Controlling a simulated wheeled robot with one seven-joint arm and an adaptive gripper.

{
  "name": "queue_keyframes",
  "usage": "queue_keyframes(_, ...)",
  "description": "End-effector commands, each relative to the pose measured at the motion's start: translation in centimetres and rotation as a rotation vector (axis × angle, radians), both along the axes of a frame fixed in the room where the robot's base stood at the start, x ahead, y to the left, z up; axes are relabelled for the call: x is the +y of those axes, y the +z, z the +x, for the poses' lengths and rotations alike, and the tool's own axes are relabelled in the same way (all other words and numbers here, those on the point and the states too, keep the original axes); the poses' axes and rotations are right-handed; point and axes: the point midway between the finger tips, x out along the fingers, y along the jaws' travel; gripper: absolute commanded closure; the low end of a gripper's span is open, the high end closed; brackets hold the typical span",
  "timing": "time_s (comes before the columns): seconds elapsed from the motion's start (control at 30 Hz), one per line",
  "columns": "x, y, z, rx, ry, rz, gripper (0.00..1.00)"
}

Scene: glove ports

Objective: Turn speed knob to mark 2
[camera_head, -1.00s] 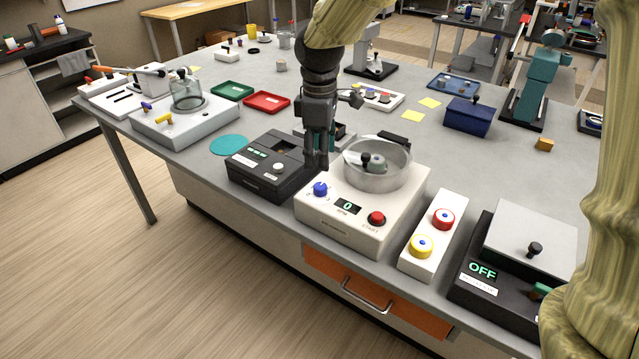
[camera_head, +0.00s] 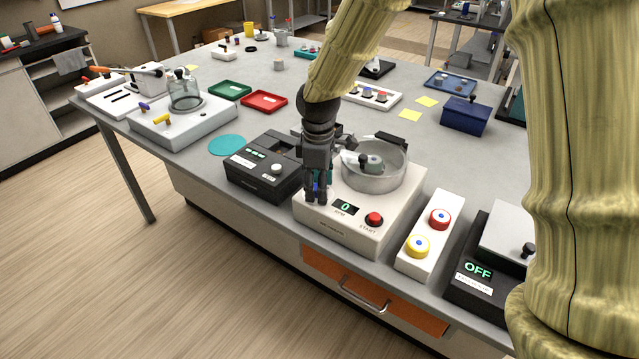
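The white centrifuge-like machine (camera_head: 345,238) stands at the front edge of the bench. It has a round metal bowl (camera_head: 372,180), a display reading 0 over the letters RPM (camera_head: 346,207), and a red START button (camera_head: 374,219). The blue speed knob (camera_head: 316,187) is at the machine's left front, mostly hidden behind my fingers. My gripper (camera_head: 316,197) points down over the knob, with its fingers around or just in front of it. I cannot tell whether the fingers touch the knob or how far they are closed. The knob's marks are hidden.
A black device (camera_head: 262,175) with a light knob stands close on the left. A white box (camera_head: 430,235) with red and yellow buttons is on the right, then a black device reading OFF (camera_head: 478,270). A teal disc (camera_head: 229,145) lies on clear bench at the left.

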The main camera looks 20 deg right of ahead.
Motion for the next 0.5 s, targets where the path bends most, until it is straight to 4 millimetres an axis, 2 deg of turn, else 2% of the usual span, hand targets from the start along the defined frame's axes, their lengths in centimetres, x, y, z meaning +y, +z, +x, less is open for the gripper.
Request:
queue_keyframes(0.07, 0.01, 0.00, 0.00, 0.000, 0.000, 0.000, 0.49)
queue_keyframes(0.33, 0.01, 0.03, 0.00, 0.000, 0.000, 0.000, 0.95)
queue_keyframes(0.5, 0.02, 0.16, 0.01, 0.000, -0.016, 0.000, 0.94)
